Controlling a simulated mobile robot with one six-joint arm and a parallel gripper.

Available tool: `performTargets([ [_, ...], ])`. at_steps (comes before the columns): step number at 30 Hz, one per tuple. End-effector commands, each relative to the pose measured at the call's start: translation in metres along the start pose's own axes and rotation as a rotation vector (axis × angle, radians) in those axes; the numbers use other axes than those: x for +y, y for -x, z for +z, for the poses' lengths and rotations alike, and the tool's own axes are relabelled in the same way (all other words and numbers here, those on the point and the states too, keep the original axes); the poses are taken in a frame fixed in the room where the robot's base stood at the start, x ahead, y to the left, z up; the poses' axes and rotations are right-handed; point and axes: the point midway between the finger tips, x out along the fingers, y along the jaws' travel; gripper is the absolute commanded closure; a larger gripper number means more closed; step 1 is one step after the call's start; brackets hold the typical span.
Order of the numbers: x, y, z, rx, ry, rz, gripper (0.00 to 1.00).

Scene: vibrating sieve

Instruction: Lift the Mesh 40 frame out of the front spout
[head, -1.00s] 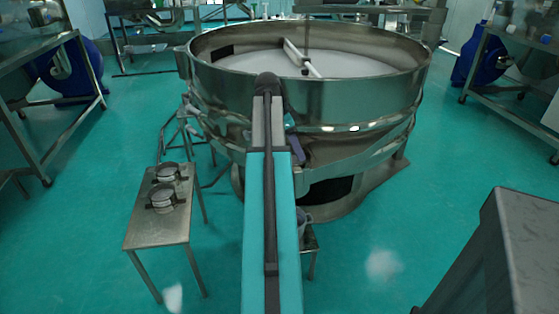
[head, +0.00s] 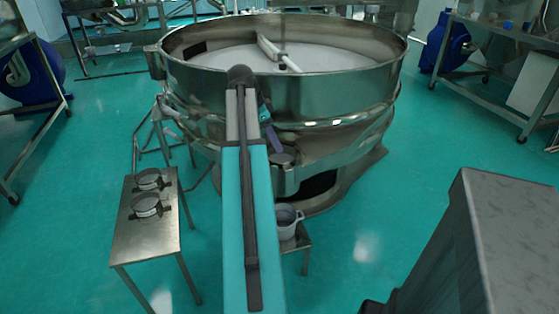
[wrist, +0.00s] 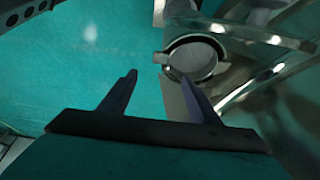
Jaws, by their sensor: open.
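The front spout (head: 290,184) juts from the near side of the large round steel sieve (head: 330,93). A round grey disc (head: 283,158), apparently the Mesh 40 frame, sits at its top; no label is readable. My gripper (head: 273,138) is just above and left of the disc, partly hidden by my arm. In the wrist view my gripper (wrist: 160,84) has its fingers apart with nothing between them. Beyond the right fingertip lies a round grey-topped thing (wrist: 194,56) with a pale rim and side tab; I cannot tell whether it is the frame or the pot.
A grey pot (head: 287,222) stands on a small stool (head: 297,243) below the spout. A steel side table (head: 150,240) at left holds two round frames (head: 148,179) with dark handles. A grey block (head: 500,240) fills the lower right. Green floor is clear between.

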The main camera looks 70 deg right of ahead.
Motion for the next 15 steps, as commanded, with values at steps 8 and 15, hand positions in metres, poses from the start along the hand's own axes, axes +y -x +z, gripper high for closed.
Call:
performTargets([
  [8, 0.001, -0.028, 0.003, -0.001, 0.003, 0.001, 0.43],
  [15, 0.000, -0.060, 0.004, 0.000, 0.004, 0.000, 0.43],
])
